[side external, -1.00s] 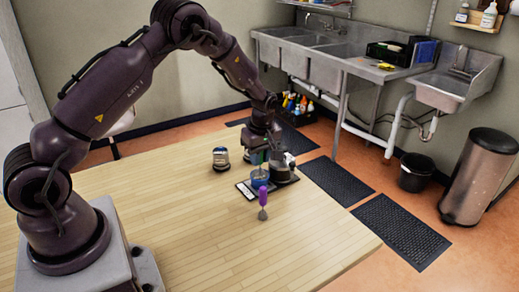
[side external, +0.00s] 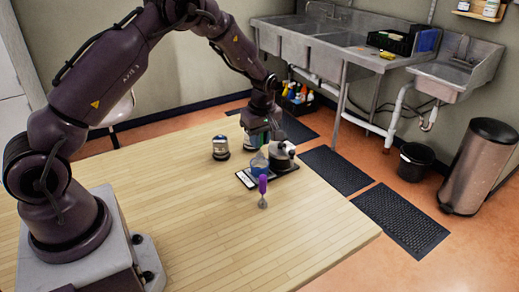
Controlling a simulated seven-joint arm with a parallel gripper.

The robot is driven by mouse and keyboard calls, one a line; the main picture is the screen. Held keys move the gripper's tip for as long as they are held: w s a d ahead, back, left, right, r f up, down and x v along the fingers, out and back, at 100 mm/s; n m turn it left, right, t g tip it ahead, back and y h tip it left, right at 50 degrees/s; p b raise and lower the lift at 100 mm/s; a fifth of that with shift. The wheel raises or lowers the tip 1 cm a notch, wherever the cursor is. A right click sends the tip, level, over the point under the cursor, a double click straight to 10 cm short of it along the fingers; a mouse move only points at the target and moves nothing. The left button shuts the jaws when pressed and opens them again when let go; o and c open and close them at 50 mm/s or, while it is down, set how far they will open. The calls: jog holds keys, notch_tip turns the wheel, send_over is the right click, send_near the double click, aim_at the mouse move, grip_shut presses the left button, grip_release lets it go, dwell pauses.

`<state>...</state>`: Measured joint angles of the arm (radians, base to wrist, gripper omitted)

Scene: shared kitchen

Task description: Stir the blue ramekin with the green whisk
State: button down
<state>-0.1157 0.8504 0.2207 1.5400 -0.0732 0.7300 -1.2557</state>
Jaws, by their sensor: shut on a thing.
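My gripper (side external: 262,124) is above the far right part of the wooden table, pointing down and shut on the green whisk (side external: 252,138). Only a small green part of the whisk shows below the jaws, and its lower end is hard to make out. The blue ramekin (side external: 259,163) stands on a dark tray (side external: 277,173), just below and in front of the gripper. I cannot tell whether the whisk touches the ramekin, and the ramekin's inside is too small to see.
A purple-handled utensil (side external: 263,187) stands in front of the ramekin. A dark and pale pot-like object (side external: 283,155) is close to its right. A jar (side external: 220,148) stands to the left. A white card (side external: 245,179) lies at the tray's left. The near tabletop (side external: 200,235) is clear.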

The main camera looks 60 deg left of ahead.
aim_at(259, 156)
jog(key=shift+s+d+r, duration=0.1)
jog(key=shift+s+r, duration=0.2)
jog(key=shift+r, duration=0.15)
notch_tip(259, 156, down, 5)
jog(key=shift+d, duration=0.15)
